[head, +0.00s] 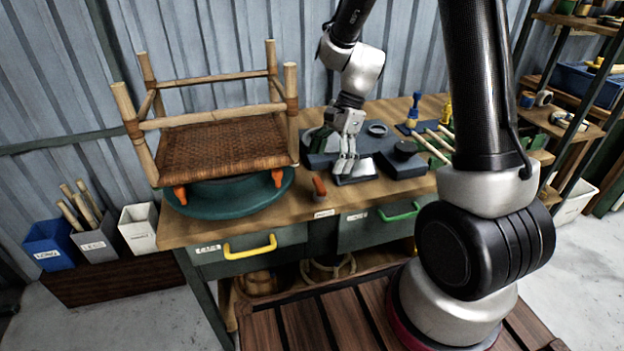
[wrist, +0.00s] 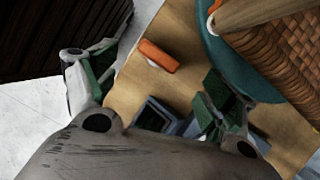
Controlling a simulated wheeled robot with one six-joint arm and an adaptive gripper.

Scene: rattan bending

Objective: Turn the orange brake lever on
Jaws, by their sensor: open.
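The orange brake lever (head: 319,186) stands near the front edge of the wooden workbench, just right of the teal turntable (head: 225,208). In the wrist view the lever (wrist: 158,55) lies between the lines of my two spread fingers, farther off, on the bench top. My gripper (head: 344,168) points down, open and empty, a little right of and behind the lever in the head view. No contact with the lever shows. A chair frame with a woven seat (head: 215,148) sits upside-right on the turntable, with orange clamps (head: 180,194) at its legs.
A dark grey fixture (head: 385,160) lies on the bench beside my gripper. Dowels (head: 432,146) and a blue bottle (head: 412,112) are to its right. Below the bench top are drawers with a yellow handle (head: 250,247) and a green handle (head: 399,212).

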